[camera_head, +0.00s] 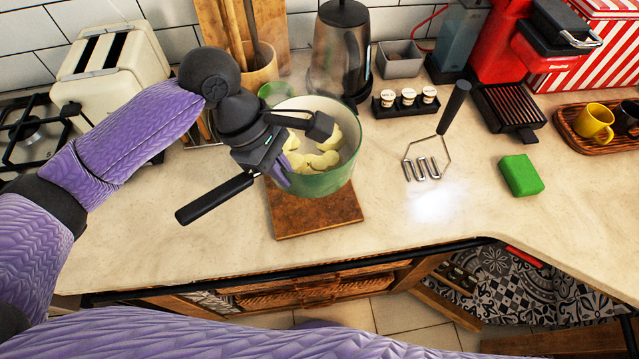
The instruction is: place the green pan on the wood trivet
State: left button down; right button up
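The green pan (322,183) has pale yellow chunks in it and a black handle (215,198) pointing to the lower left. It stands upright over the back part of the brown wood trivet (316,216), whose front part shows bare. The pan hides the rest, and I cannot tell whether its base sits fully on the wood. My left gripper (300,152) is at the pan's left rim. Its fingers are spread wide, one reaching over the pan's opening and one by the left wall near the handle. My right gripper is not in view.
A kettle (340,50) and utensil holder (257,75) stand behind the pan. A toaster (112,65) and stove (30,130) are at left. A masher (424,165), green sponge (520,175) and spice rack (405,103) are at right. The counter's front edge is close.

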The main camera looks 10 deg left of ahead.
pick_arm(q)
notch_tip(320, 180, down, 9)
jog(key=b, duration=0.4)
jog(key=shift+s+a+f, duration=0.1)
jog(key=shift+a+f, duration=0.05)
jog(key=shift+f, duration=0.45)
jog(key=shift+r, duration=0.15)
jog(key=c, duration=0.8)
grip_release()
jog(key=p+v, duration=0.4)
jog(key=v, duration=0.8)
jog(key=shift+p, duration=0.3)
